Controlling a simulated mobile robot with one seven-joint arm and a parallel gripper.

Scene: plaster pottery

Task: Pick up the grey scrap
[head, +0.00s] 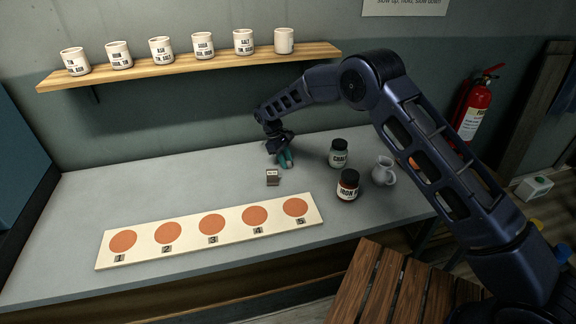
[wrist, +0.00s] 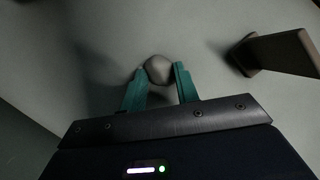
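The grey scrap (wrist: 158,68) is a small rounded lump in the wrist view, at the tips of my gripper (wrist: 159,72). The two green fingers stand apart, one on each side of it, with little or no gap. I cannot tell whether they press on it or whether it rests on the table. In the head view my gripper (head: 286,160) points down, low over the back middle of the grey table (head: 190,192). The scrap is not made out there.
A small dark block with a pale label (head: 272,178) stands close in front of my gripper. A chalk jar (head: 338,153), a dark-lidded iron jar (head: 347,186) and a white jug (head: 383,170) stand to the right. A numbered board (head: 190,251) with orange discs lies in front.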

